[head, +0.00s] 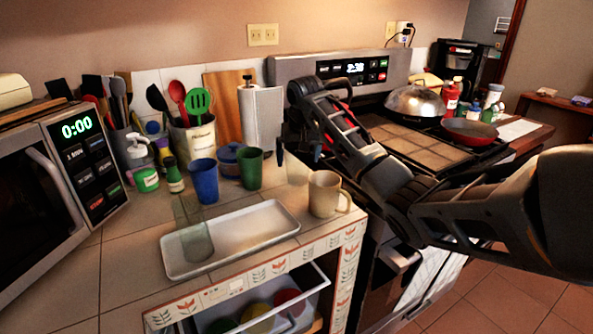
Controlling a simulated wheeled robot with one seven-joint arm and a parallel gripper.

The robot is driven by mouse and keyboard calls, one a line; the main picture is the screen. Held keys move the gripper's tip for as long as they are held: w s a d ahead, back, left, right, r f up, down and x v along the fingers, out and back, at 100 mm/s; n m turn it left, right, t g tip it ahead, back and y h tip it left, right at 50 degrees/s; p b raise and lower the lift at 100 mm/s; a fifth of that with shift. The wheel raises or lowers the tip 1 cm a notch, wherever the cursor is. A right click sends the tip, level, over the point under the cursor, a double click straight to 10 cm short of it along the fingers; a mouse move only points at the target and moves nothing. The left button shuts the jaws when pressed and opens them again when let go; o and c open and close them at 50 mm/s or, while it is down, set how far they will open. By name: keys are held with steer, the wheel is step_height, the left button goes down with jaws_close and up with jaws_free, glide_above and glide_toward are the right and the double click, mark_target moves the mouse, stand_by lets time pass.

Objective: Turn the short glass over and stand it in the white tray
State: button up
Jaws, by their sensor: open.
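The white tray (262,240) lies on the tiled counter near its front edge. A tall clear glass (194,235) stands at the tray's left end. A short, faint clear glass (298,170) stands on the counter behind the beige mug, right of the green cup; whether it is upright or upside down I cannot tell. My gripper (299,152) points down with its fingers apart, just above or around the top of the short glass. Whether the fingers touch it is not clear. The gripper holds nothing that I can see lifted.
A beige mug (325,194) stands right of the tray, close to the short glass. A blue cup (204,180) and a green cup (250,168) stand behind the tray. A paper towel roll (262,118) is behind them. The tray's middle and right are clear. An open drawer (265,305) lies below.

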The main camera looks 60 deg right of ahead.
steer(key=shift+x, duration=1.6)
steer(key=shift+r, duration=0.1)
steer(key=c, duration=1)
steer(key=shift+r, duration=0.1)
